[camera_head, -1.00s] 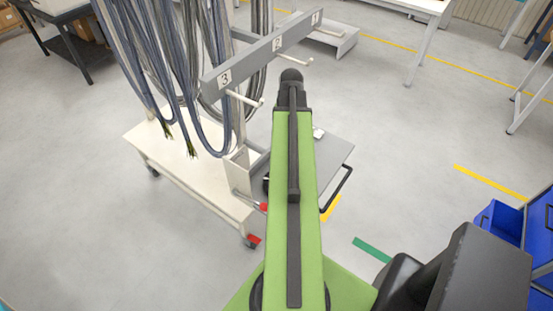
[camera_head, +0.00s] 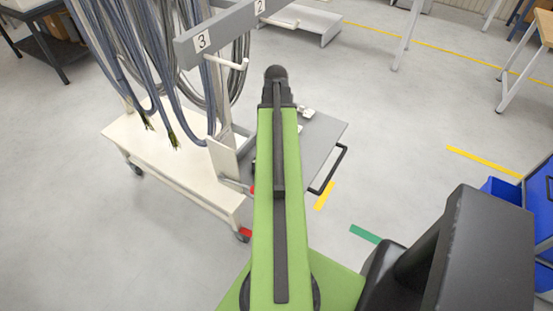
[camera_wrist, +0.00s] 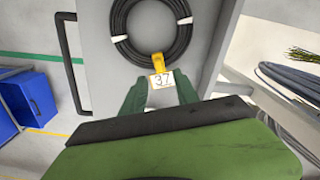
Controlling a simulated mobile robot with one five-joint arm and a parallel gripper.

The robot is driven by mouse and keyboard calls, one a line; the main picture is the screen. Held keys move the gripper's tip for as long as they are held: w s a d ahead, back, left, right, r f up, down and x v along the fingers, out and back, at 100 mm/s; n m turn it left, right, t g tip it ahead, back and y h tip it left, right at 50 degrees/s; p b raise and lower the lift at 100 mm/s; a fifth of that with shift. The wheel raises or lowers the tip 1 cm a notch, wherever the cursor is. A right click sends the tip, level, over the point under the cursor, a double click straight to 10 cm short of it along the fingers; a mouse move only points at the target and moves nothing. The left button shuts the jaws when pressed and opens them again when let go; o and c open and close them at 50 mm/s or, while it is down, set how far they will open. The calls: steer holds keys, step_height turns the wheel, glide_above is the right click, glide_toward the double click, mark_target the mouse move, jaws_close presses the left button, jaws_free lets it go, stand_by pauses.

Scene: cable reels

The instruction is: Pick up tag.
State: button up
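The tag (camera_wrist: 163,80) is a small white plate marked 37 with a yellow holder (camera_wrist: 158,61) above it. It sits at the near edge of a black cable coil (camera_wrist: 117,20) with white ties, lying on a grey tray (camera_wrist: 95,60). My gripper (camera_wrist: 160,93) has two green fingers spread apart, one to each side of the tag's lower part. The fingers look empty; whether they touch the tag cannot be told. In the head view my arm hides the gripper and the tag.
The grey tray also shows in the head view (camera_head: 325,130), with a black handle (camera_head: 330,170) at its right. A cream cart (camera_head: 175,165) and a numbered rack (camera_head: 205,40) with hanging cables stand left of my arm. Blue bins (camera_wrist: 30,98) stand off to the side.

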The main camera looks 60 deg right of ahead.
steer(key=f+b, duration=0.1)
steer(key=f, duration=0.1)
steer(key=f+b, duration=0.4)
steer(key=shift+d+f, duration=0.25)
steer(key=shift+r, duration=0.2)
jaws_close()
